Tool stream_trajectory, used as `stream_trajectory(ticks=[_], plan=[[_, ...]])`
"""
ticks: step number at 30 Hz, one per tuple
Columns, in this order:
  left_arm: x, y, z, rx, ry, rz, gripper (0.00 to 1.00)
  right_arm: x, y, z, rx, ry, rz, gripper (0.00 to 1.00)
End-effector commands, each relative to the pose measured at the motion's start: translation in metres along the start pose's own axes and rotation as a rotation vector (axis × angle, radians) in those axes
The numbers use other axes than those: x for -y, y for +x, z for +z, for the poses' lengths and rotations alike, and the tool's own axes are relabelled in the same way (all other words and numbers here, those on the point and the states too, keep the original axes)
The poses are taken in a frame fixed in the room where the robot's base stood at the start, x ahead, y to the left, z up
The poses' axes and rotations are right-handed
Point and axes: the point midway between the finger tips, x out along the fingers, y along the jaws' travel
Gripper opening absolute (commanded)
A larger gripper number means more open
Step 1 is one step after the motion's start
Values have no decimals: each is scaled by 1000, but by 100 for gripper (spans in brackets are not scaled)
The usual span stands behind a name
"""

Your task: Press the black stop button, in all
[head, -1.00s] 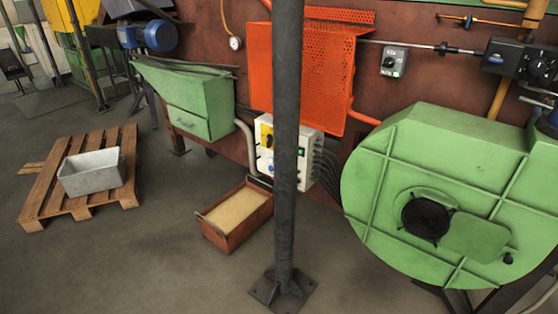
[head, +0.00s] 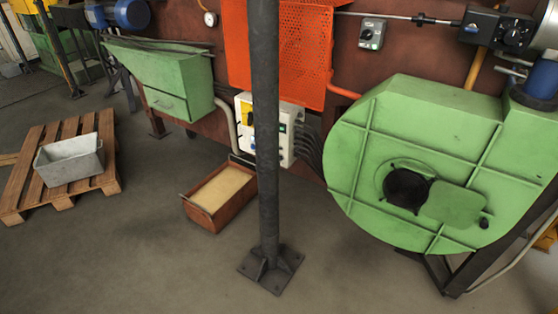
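A white control box (head: 286,153) is mounted on the furnace side in the middle of the view, partly hidden behind a dark vertical post (head: 266,150). It shows a yellow switch plate (head: 246,113) left of the post and a small green spot (head: 283,128) right of it. A small grey box (head: 371,33) with a dark round control (head: 366,35) is on the brown wall higher up to the right. I cannot tell which control is the black stop button. Neither of my grippers is in view.
The post's bolted foot (head: 271,268) stands on the floor before the box. A large green blower housing (head: 345,160) is at right. A reddish tray (head: 205,217) of sandy material and a wooden pallet (head: 17,194) bearing a grey tub (head: 70,167) are left. The front floor is clear.

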Motion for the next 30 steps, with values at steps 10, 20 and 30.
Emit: stream_trajectory(ticks=[10, 20, 30], plan=[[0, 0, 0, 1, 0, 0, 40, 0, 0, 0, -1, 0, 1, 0], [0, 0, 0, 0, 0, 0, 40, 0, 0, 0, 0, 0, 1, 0], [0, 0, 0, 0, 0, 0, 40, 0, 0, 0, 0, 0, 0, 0]])
